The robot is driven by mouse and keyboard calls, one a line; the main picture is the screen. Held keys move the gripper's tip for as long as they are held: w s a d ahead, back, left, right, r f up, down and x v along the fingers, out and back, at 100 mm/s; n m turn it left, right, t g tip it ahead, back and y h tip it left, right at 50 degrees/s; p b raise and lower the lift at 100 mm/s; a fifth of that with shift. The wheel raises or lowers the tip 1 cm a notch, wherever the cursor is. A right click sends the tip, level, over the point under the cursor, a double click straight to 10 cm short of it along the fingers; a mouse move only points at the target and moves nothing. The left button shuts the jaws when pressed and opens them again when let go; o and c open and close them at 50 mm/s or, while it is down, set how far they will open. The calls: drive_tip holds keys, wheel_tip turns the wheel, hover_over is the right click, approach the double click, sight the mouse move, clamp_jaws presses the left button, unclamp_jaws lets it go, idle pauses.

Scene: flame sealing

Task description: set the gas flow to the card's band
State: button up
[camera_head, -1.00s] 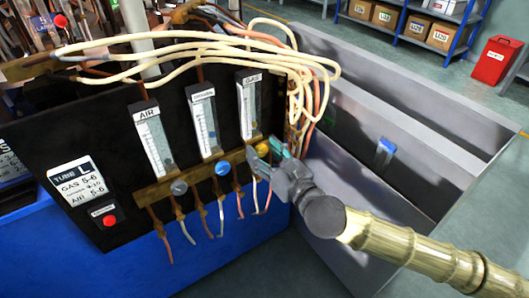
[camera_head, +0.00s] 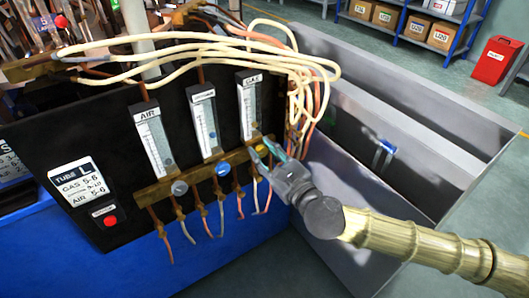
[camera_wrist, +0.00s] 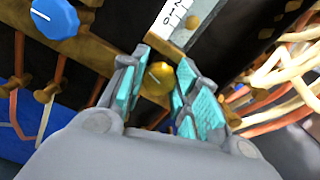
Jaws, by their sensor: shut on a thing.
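The black panel carries three upright flow tubes, labelled AIR, an unreadable middle one, and GAS. The GAS tube (camera_head: 249,107) is at the right, with the yellow gas knob (camera_head: 262,150) below it.
The blue knob (camera_head: 222,169) and grey knob (camera_head: 179,187) lie left of my gripper on the brass rail. Cream hoses (camera_head: 310,75) hang at the panel's right edge. A red button (camera_head: 110,221) is under the card. Grey bins (camera_head: 390,130) stand to the right.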

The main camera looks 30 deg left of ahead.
drive_tip(key=n, duration=0.4)
drive_tip(key=shift+r+n, duration=0.1)
drive_tip(key=shift+n, duration=0.2)
drive_tip(key=n+p, duration=0.1)
drive_tip(key=n, duration=0.2)
drive_tip(key=shift+n, duration=0.4)
drive_tip(key=n, duration=0.4)
drive_tip(key=shift+p, duration=0.35)
drive_tip(key=shift+f+n+p, duration=0.2)
drive_tip(key=shift+n+p, duration=0.1)
drive_tip(key=shift+n, duration=1.8)
drive_tip(key=o, duration=1)
drive_tip(key=shift+f, duration=0.1)
drive_tip(key=shift+s, duration=0.1)
